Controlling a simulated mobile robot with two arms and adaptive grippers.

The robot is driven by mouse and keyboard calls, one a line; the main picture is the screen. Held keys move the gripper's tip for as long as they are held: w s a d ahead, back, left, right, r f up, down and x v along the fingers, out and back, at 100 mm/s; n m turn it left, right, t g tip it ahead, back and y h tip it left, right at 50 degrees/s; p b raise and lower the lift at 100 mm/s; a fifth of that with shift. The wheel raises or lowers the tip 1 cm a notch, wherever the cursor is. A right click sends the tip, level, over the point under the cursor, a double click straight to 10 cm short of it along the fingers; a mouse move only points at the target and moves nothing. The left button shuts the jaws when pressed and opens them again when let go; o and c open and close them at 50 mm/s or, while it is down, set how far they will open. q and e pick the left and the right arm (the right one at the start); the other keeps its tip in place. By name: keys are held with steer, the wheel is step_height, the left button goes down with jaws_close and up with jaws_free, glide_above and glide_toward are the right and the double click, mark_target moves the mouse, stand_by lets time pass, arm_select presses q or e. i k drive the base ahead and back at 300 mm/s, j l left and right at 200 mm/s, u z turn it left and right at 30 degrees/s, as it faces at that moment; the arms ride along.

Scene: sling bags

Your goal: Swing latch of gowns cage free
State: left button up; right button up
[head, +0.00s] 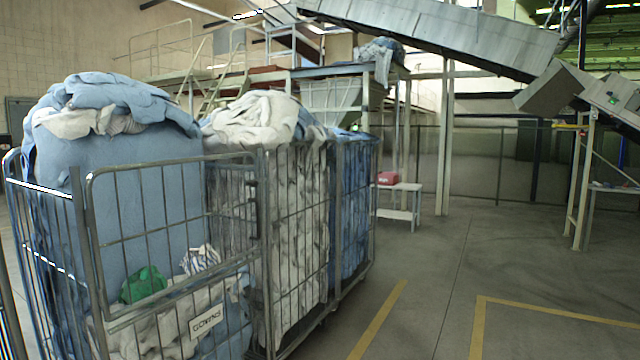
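The gowns cage (90,210) is a grey wire roll cage in the left foreground. A white sign reading GOWNS (206,322) hangs on its front. Light blue and white cloth (120,170) is piled above its rim, and a green cloth (144,284) lies behind the front bars. A small dark upright fitting (253,208) sits at the right post of the front gate and looks like the latch. Its exact position, fastened or loose, is too small to tell. Neither of my grippers shows in the head view.
More full cages stand directly behind, one with whitish cloth (295,230) and one with blue cloth (353,205). The concrete floor (440,270) to the right is open, with yellow lines (378,318). A small white table (402,187) and a conveyor (440,35) are farther back.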

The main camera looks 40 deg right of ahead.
mark_target(255, 183)
steer(key=z, duration=1.1)
steer(key=i+l, duration=0.35)
steer(key=l, duration=0.1)
